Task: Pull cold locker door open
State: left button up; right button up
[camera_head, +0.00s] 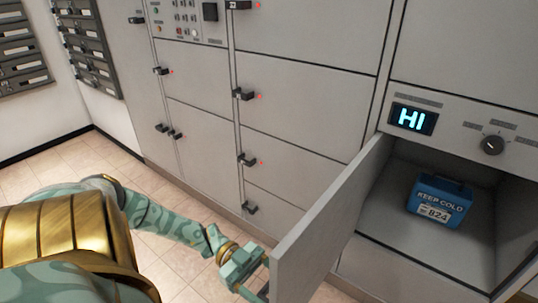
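The cold locker door (325,235) stands swung open, its free edge toward me and to the left. The locker's inside (400,248) shows to its right, with a blue box (440,200) marked KEEP COLD and 824 standing in it. My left gripper (258,287) is at the door's free edge, on its outer side, at the bottom of the picture. The door partly hides its fingers, so I cannot tell whether they are open or shut. The door's handle is hidden. My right gripper is not in view.
Above the locker, a display (413,119) reads HI beside a dark knob (492,145). Closed grey lockers with black handles (244,94) and red lights stand to the left. The tiled floor (165,255) is clear at the left. Dark mail slots (88,48) hang on the wall.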

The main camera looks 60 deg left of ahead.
pick_arm(q)
jog(key=shift+f, duration=0.1)
jog(key=o, duration=1.4)
jog(key=b+v, duration=0.1)
jog(key=v, duration=1.5)
jog(key=shift+a, duration=0.2)
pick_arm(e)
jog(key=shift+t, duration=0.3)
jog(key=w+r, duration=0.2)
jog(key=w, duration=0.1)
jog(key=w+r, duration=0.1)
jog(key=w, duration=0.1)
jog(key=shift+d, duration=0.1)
